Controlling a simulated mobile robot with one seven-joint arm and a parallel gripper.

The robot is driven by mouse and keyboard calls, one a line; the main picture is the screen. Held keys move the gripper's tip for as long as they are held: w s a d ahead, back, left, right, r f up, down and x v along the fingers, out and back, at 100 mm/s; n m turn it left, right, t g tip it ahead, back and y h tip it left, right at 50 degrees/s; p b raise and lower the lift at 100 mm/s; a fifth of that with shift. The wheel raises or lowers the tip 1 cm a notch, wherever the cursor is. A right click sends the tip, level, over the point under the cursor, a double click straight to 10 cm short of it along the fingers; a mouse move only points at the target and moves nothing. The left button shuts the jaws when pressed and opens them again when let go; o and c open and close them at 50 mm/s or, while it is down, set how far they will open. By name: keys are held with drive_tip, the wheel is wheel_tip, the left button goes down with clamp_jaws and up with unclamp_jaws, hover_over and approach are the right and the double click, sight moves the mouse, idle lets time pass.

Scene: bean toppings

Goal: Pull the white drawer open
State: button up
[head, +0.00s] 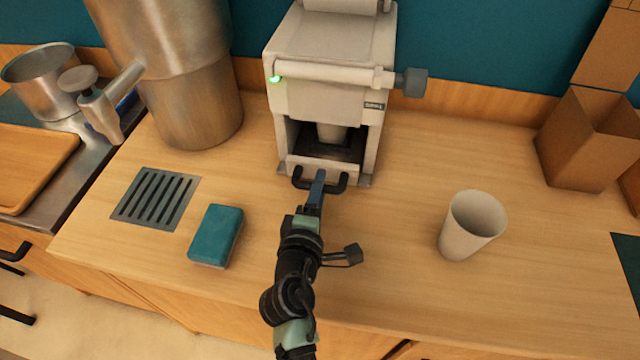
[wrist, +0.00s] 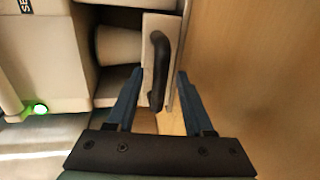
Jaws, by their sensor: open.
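The white drawer (head: 295,168) sits at the bottom of the off-white machine (head: 330,60) and has a black bar handle (head: 339,184). Its front face shows in the wrist view (wrist: 174,32) with the handle (wrist: 156,62) standing out from it. My gripper (head: 319,176) is at the handle in the head view. In the wrist view my gripper (wrist: 161,74) is open, with one blue finger on each side of the handle's near end. I see a gap on the right side; contact on the left is unclear. The drawer looks shut or nearly so.
A pale cup (head: 333,132) stands inside the machine's bay above the drawer. Another cup (head: 472,225) stands on the counter at right. A teal sponge (head: 216,235) and a slotted grille (head: 155,198) lie at left. The counter (head: 385,255) before the machine is clear except for my arm.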

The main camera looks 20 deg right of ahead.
drive_tip(key=shift+w+d+f, duration=0.1)
drive_tip(key=shift+w+d, duration=0.3)
drive_tip(key=shift+w, duration=0.15)
clamp_jaws()
idle(1.1)
